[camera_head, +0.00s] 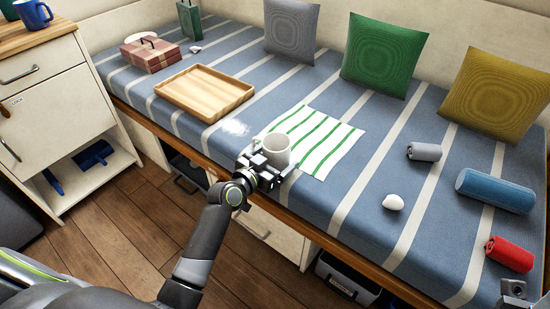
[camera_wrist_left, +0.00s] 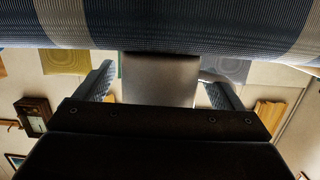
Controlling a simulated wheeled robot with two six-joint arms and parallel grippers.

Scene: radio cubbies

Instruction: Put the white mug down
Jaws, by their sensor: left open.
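The white mug (camera_head: 278,149) stands upright on the blue striped bench cushion, at the left edge of the green-and-white striped cloth (camera_head: 318,143). I cannot tell whether its base overlaps the cloth. My left gripper (camera_head: 266,165) is at the near side of the mug. In the left wrist view the mug (camera_wrist_left: 160,78) shows as a grey, shaded shape between the two spread fingers, with gaps beside it. The near lower part of the mug is hidden by the gripper in the head view. Part of my right gripper (camera_head: 514,290) shows at the bottom right corner.
A wooden tray (camera_head: 205,92) lies left of the mug, with a white powdery patch (camera_head: 235,127) nearer. A white egg-like object (camera_head: 393,202), grey can (camera_head: 424,152), blue cylinder (camera_head: 495,190) and red can (camera_head: 510,254) lie to the right. Cushions line the back.

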